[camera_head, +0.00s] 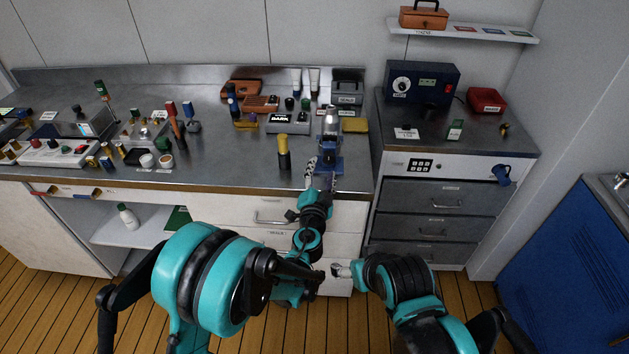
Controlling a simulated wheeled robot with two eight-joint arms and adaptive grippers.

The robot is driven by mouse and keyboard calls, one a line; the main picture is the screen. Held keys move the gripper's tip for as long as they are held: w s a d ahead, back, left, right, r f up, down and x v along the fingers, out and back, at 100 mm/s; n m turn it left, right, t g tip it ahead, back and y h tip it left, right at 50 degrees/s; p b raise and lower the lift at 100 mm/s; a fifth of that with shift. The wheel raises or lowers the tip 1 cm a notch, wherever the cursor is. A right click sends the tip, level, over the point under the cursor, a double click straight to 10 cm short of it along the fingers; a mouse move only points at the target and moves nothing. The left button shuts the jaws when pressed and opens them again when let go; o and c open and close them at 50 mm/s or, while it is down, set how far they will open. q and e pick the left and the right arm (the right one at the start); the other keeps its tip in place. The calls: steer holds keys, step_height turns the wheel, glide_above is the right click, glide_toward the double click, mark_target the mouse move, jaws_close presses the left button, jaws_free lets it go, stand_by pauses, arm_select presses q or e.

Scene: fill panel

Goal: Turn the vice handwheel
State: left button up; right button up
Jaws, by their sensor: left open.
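The vice (330,163) is a small blue device near the front edge of the steel counter, with a silver metal cylinder (331,123) standing upright at it. Its handwheel cannot be made out clearly; my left arm covers the front of this area. My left gripper (311,168) is open at the front left of the vice, close to it; whether it touches is too small to tell. My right gripper (339,270) is low in front of the drawers, away from the vice, and its fingers are too small to read.
A yellow-and-black cylinder (284,152) stands left of the vice. A box labelled DARK (288,124) and several small tools lie behind. A drawer cabinet (442,200) with a blue power box (422,83) stands right.

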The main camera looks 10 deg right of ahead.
mark_target(329, 160)
arm_select(q)
steer(key=shift+h, duration=0.3)
steer(key=w+d, duration=0.1)
steer(key=w, duration=0.1)
steer(key=w+d+f+b, duration=0.1)
steer(key=w, duration=0.1)
steer(key=w+d+b, duration=0.1)
steer(key=w, duration=0.1)
steer(key=shift+w+d+f, duration=0.2)
steer(key=shift+w+d, duration=0.1)
steer(key=shift+d, duration=0.1)
steer(key=shift+m, duration=0.3)
steer(key=shift+c, duration=0.2)
steer(key=c, duration=1.1)
